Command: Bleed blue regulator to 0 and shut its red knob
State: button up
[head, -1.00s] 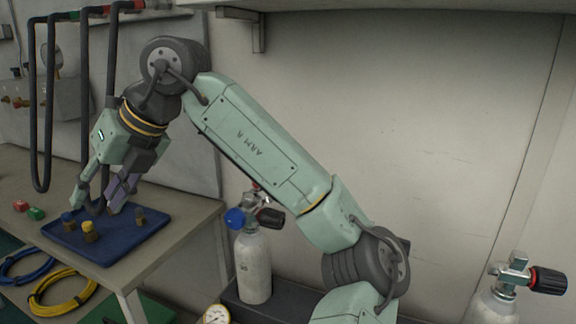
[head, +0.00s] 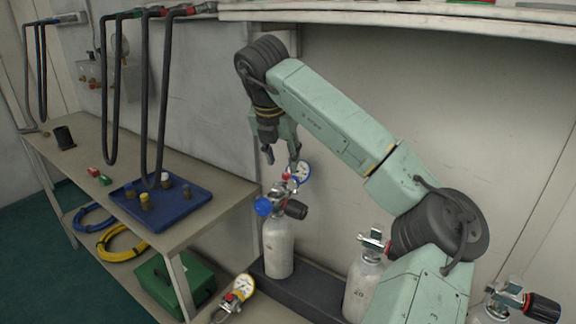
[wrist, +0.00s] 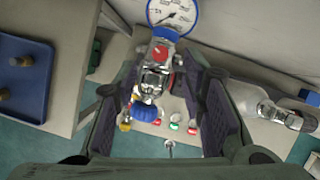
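The blue regulator has a blue-rimmed white gauge (head: 300,174) and sits on a pale cylinder (head: 279,247). A small red knob (head: 287,177) shows beside the gauge, and a blue knob (head: 263,206) on the left of the valve. In the wrist view the gauge (wrist: 174,14), red knob (wrist: 160,52) and blue knob (wrist: 147,111) line up between my fingers. The gauge reading is too small to tell surely. My gripper (head: 281,157) is open and empty, pointing down just above the regulator. The wrist view shows its fingers (wrist: 163,100) well apart.
Other cylinders (head: 364,283) stand right. A bench at left bears a blue tray (head: 190,213) with small fittings; black hoses (head: 145,100) hang above it. A green box (head: 172,283) is below.

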aim_at(286, 174)
jog(key=p+x, duration=0.1)
jog(key=x, duration=0.4)
grip_shut()
dwell(0.4)
